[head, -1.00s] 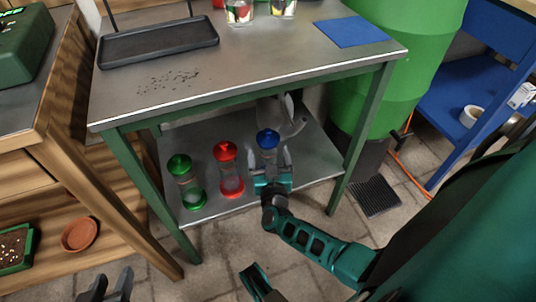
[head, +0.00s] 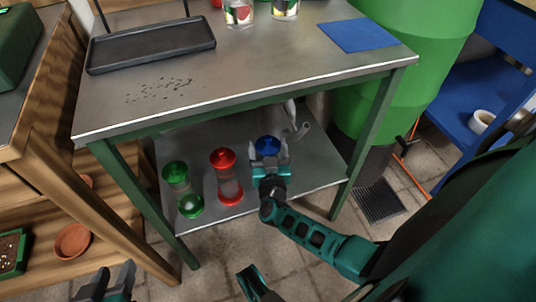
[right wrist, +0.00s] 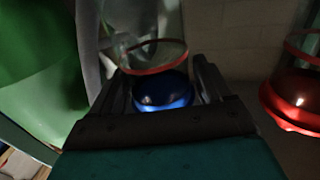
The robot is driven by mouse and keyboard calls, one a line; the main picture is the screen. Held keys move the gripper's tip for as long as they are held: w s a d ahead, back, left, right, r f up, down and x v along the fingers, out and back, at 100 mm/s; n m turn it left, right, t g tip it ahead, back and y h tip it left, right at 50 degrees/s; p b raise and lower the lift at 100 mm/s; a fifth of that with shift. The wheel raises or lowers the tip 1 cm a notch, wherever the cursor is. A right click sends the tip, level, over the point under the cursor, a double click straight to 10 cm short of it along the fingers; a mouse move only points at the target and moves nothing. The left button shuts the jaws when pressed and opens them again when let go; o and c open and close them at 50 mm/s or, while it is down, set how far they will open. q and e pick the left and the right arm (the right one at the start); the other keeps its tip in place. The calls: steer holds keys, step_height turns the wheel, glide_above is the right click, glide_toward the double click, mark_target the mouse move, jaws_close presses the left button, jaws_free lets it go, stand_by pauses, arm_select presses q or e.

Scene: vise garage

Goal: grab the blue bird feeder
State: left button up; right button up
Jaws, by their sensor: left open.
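The blue bird feeder (head: 267,145) stands on the lower shelf of the metal table; in the head view mainly its blue cap shows, and my gripper hides most of its body. My right gripper (head: 269,160) reaches in from the front with its fingers either side of the feeder. In the right wrist view the feeder's blue end (right wrist: 162,91) sits between the two fingers (right wrist: 165,85); whether they press on it is unclear. My left gripper (head: 112,279) is open and empty at the bottom left, low and away from the shelf.
A red feeder (head: 226,176) and a green feeder (head: 184,190) stand left of the blue one. A grey watering can (head: 298,122) is close behind it. The tabletop edge (head: 240,102) overhangs the shelf, and a table leg (head: 362,145) stands to the right.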

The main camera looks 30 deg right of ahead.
jaws_close()
stand_by(0.6)
